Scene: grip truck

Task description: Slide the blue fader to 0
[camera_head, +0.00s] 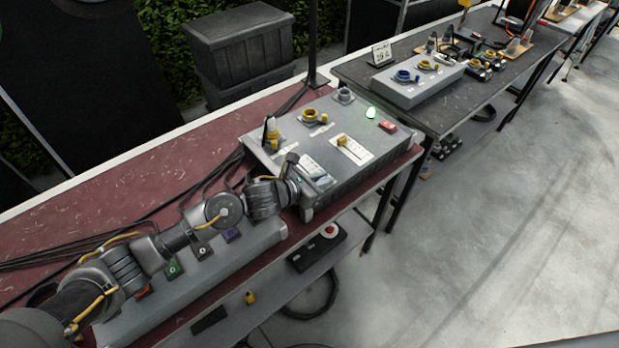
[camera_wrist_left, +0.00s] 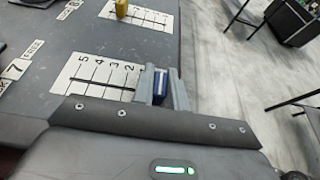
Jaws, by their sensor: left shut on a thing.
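The blue fader (camera_wrist_left: 159,84) stands between the two fingers of my left gripper (camera_wrist_left: 161,88), which is shut on it. It is at the right end of its white scale plate (camera_wrist_left: 98,76) in the left wrist view. The marks 5 to 2 show to its left; the lowest marks are hidden by the fingers, so I cannot tell its exact mark. In the head view my left gripper (camera_head: 305,180) is over the front part of the grey control box (camera_head: 362,175). My right gripper is not in view.
A yellow fader (camera_head: 342,141) sits on a second scale plate (camera_head: 352,150) beyond the gripper. A long grey button box (camera_head: 195,285) lies under my left arm.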

